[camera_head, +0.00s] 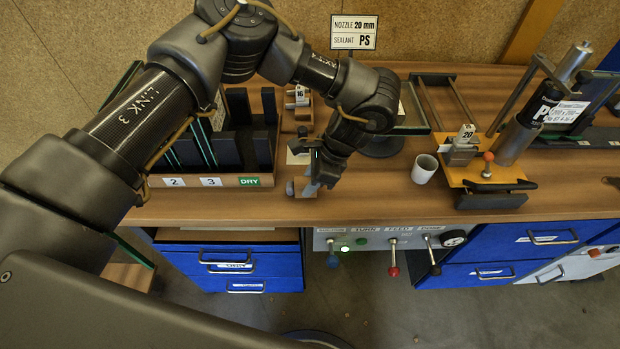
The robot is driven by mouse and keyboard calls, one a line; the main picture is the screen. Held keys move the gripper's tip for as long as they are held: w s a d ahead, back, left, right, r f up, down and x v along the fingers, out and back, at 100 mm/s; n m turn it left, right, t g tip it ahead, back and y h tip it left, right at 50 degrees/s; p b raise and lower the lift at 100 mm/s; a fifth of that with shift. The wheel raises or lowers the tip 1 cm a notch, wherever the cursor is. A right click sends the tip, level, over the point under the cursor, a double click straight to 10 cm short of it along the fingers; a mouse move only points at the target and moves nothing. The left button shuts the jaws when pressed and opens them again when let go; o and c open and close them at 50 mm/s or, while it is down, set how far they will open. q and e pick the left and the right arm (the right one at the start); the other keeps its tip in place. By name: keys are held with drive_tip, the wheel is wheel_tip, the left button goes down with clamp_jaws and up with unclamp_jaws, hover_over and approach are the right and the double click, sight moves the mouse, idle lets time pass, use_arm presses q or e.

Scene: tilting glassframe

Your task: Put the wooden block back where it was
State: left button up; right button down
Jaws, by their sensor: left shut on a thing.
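My left gripper (308,187) reaches down from the left arm to the front edge of the wooden bench, near the middle. It is shut on a small brown piece, which I take to be the wooden block (309,191). The fingers hide most of it, and I cannot tell whether it touches the bench top. My right gripper is not in view.
Left of the gripper stands a rack (222,181) of panes marked 2, 3 and DRY. Behind are a holder (298,97) marked 16 and a nozzle sign (354,32). To the right are a white cup (425,169) and an orange-based fixture (474,177). Levers (393,258) hang below the bench edge.

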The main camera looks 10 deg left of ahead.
use_arm(q)
drive_tip(key=o, duration=0.9)
drive_tip(key=shift+f, duration=0.1)
drive_tip(key=b+v, duration=0.2)
drive_tip(key=v, duration=1)
drive_tip(key=shift+r, duration=0.2)
drive_tip(key=shift+f, duration=0.1)
